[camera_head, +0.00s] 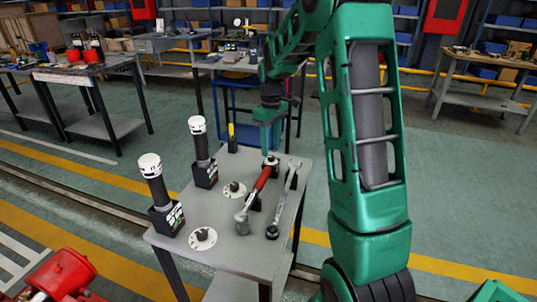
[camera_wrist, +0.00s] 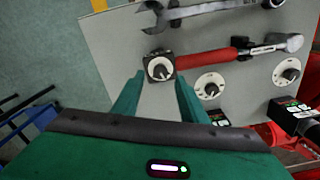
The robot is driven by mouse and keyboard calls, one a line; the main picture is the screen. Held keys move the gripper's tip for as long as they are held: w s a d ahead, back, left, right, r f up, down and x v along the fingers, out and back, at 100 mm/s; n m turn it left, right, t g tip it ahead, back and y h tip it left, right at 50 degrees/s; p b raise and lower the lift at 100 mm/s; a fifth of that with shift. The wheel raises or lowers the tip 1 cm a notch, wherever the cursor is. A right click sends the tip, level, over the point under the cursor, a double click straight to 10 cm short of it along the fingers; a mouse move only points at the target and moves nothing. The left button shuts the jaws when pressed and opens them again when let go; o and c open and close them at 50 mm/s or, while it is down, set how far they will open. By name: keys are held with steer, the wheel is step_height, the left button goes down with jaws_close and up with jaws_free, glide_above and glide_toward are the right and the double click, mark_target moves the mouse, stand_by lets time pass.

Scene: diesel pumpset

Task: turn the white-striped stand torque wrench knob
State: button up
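The torque wrench stand knob (camera_wrist: 160,68) sits on a small black square block with a pale round dial, at the end of the red torque wrench handle (camera_wrist: 205,62). In the head view the red torque wrench (camera_head: 262,179) lies along the grey table, with the knob (camera_head: 271,161) at its far end. My gripper (camera_wrist: 159,79) is open and points toward the knob, which shows between and just ahead of its fingertips. I see no contact. In the head view my gripper (camera_head: 268,142) is above the knob. The stripe's exact angle is too small to tell.
An open-ended wrench (camera_wrist: 205,15) lies beside the torque wrench. Two other dial knobs (camera_head: 234,189) (camera_head: 203,238) are mounted on the grey table (camera_head: 222,262). Two black devices with white tops (camera_head: 205,165) (camera_head: 167,215) stand at its left side. Open floor lies to the left.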

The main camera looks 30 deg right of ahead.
mark_target(271, 156)
steer(key=shift+f, duration=1.75)
jaws_close()
steer(key=shift+m, duration=3.4)
